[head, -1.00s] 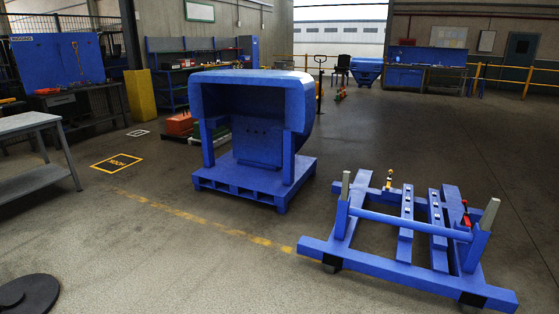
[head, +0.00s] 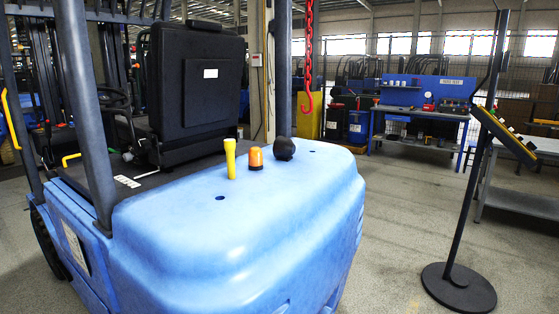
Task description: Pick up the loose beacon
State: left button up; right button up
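An orange beacon (head: 255,159) with a darker base stands upright on top of the blue rear body of a forklift (head: 240,210). It sits between a yellow upright piece (head: 230,158) on its left and a black rounded knob (head: 284,148) on its right. Whether the beacon is loose or fixed cannot be told from here. A small dark hole (head: 220,197) shows in the blue top in front of the yellow piece. Neither of my grippers is in view.
The forklift's black seat (head: 197,90) and dark posts rise behind and left of the beacon. A red hook on a chain (head: 308,95) hangs just behind. A black stand (head: 459,287) with a tilted panel is at right. Open floor lies between.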

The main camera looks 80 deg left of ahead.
aim_at(256, 156)
jog(key=u, duration=2.1)
